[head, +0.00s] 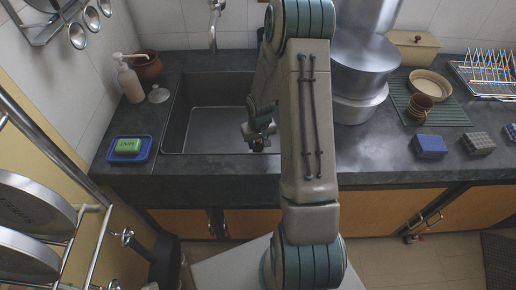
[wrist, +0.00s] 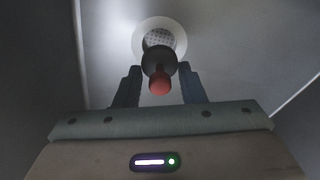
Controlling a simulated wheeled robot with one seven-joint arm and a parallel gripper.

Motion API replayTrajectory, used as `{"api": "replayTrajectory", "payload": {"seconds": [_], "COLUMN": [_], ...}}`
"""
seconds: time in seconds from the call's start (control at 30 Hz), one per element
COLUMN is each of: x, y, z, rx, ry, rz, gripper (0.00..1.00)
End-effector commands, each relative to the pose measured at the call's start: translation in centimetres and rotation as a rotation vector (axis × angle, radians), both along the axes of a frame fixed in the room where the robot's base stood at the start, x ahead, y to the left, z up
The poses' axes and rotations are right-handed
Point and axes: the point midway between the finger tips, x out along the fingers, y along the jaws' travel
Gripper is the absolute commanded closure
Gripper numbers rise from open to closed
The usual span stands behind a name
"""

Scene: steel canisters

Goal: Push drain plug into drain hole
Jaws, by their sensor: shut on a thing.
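The drain plug (wrist: 156,62) is black with a red knob. My gripper (wrist: 159,72) is shut on it, with a dark finger on each side. In the wrist view, the drain hole (wrist: 162,36), a perforated grey disc in a pale ring, shows just beyond the plug. The plug covers the near part of the hole. I cannot tell the gap between plug and hole. In the head view my gripper (head: 259,138) is inside the sink (head: 202,128), by its right side; my arm hides the sink's right part and the drain hole.
Sink walls stand close around my gripper. A green sponge in a blue dish (head: 127,147) and a soap bottle (head: 130,80) are left of the sink. Large steel canisters (head: 358,62) stand behind my arm on the right.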

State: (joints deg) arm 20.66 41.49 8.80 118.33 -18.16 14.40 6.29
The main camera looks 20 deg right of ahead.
Motion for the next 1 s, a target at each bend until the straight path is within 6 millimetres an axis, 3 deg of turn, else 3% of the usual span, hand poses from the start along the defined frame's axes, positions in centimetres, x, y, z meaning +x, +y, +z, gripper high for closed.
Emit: {"api": "replayTrajectory", "payload": {"seconds": [0.3,1.0], "x": [0.0,0.0], "y": [0.0,0.0], "z": [-3.5,-5.0], "rx": [0.0,-0.001], "ry": [0.001,-0.001], "rz": [0.0,-0.001], "gripper": [0.86,0.86]}}
